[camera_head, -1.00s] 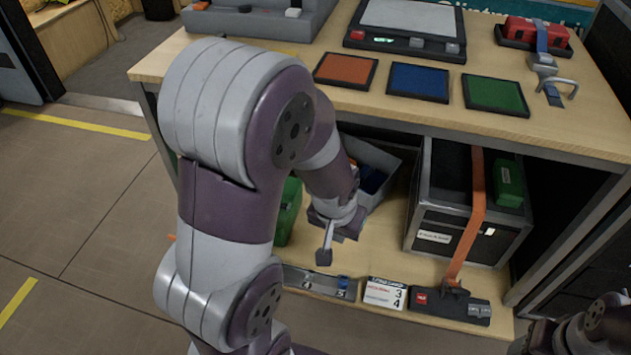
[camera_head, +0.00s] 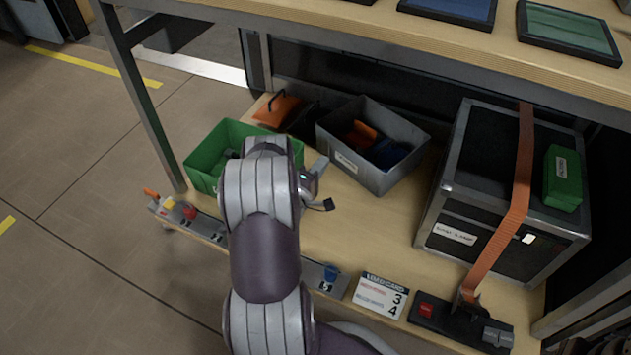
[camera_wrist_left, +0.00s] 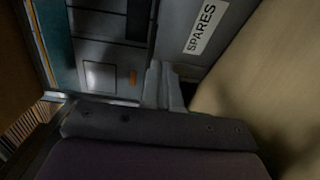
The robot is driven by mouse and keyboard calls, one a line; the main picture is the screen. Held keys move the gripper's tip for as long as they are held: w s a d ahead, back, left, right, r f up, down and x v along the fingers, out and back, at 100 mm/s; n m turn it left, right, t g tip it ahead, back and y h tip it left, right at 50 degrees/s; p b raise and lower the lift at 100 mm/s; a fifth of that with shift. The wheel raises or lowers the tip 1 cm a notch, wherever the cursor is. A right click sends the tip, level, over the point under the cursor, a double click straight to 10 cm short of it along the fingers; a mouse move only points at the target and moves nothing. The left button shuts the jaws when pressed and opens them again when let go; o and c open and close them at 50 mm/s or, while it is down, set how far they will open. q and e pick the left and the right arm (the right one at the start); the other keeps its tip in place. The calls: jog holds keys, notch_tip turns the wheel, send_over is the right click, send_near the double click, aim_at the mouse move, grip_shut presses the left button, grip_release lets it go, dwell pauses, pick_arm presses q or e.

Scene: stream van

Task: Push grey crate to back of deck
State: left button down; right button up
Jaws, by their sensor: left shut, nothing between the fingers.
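The grey crate (camera_head: 398,174) stands open-topped on the lower deck (camera_head: 375,228), turned at an angle, with orange and dark blue items inside. In the left wrist view its grey wall (camera_wrist_left: 183,50) carries a "SPARES" label. My left gripper (camera_head: 322,184) is shut and empty, low over the deck by the crate's front left side. Its closed fingers (camera_wrist_left: 163,85) show close in front of the crate wall in the left wrist view; I cannot tell whether they touch. My right gripper is not in view.
A green crate (camera_head: 204,160) stands left of the grey crate, partly behind my arm. An orange-topped item (camera_head: 278,110) sits behind. A black strapped case (camera_head: 480,250) stands right. A card (camera_head: 380,295) and strap buckle base line the front edge. The tabletop (camera_head: 330,22) overhangs.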

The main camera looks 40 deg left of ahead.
aim_at(352, 153)
pick_arm(q)
jog(key=w+b, duration=0.2)
jog(key=w, duration=0.1)
jog(key=w+d+b, duration=0.1)
jog(key=w, duration=0.1)
jog(key=shift+w+f, duration=0.15)
jog(key=shift+w, duration=0.1)
jog(key=shift+w+d, duration=0.1)
jog(key=shift+w, duration=0.15)
jog(key=shift+w+d+r, duration=0.1)
jog(key=shift+w+r, duration=0.05)
jog(key=shift+r, duration=0.05)
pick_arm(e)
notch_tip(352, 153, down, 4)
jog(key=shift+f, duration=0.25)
pick_arm(q)
jog(key=shift+w+d, duration=0.1)
jog(key=shift+w, duration=0.1)
jog(key=shift+w+d, duration=0.35)
jog(key=shift+w, duration=0.2)
jog(key=shift+w+d, duration=0.3)
jog(key=shift+w, duration=0.2)
jog(key=shift+w+d, duration=0.2)
jog(key=shift+w, duration=0.15)
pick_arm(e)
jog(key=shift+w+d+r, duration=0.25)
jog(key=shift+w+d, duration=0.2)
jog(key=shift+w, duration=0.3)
pick_arm(q)
jog(key=shift+s, duration=0.1)
